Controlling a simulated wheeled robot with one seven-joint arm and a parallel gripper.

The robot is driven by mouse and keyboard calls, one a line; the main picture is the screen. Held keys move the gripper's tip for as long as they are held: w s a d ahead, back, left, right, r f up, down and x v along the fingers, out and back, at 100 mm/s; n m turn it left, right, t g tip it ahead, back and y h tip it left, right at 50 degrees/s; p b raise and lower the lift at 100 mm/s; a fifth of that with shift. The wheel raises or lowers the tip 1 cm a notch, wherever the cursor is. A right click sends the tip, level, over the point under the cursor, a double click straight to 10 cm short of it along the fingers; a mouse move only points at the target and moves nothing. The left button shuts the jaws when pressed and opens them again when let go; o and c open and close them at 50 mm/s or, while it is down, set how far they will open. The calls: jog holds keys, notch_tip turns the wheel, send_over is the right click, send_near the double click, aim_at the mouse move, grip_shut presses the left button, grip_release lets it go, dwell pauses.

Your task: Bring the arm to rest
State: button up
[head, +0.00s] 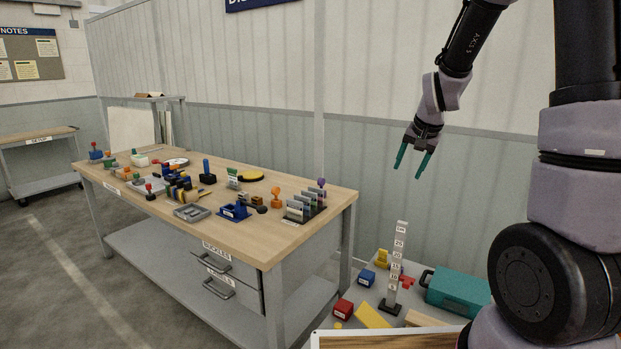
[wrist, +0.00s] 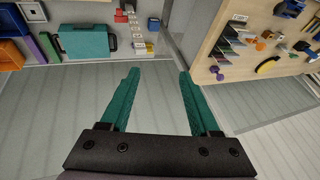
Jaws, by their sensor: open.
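My gripper (head: 413,162) hangs in the air at the upper right of the head view, its two teal fingers pointing down and apart. It is open with nothing between the fingers. In the wrist view the open fingers (wrist: 157,85) have only the wall and floor area behind them. My gripper is above and to the right of the wooden workbench (head: 330,197), and above the low grey surface with the height gauge. It touches nothing.
A numbered upright gauge (head: 398,262), a teal case (head: 458,291), a red block (head: 342,309) and a blue block (head: 367,277) stand low at right. The workbench holds many small tools and stamps. A panelled wall (head: 400,120) is behind my gripper. Air around it is free.

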jog(key=s+a+r+n+t, duration=0.1)
jog(key=s+r, duration=0.7)
jog(key=s, duration=0.4)
jog(key=s+a+r+n+y, duration=0.1)
jog(key=s+r, duration=0.8)
jog(key=s, duration=0.3)
jog(key=shift+s+t, duration=0.25)
jog(key=shift+t, duration=0.15)
jog(key=shift+r, duration=0.1)
dwell(0.9)
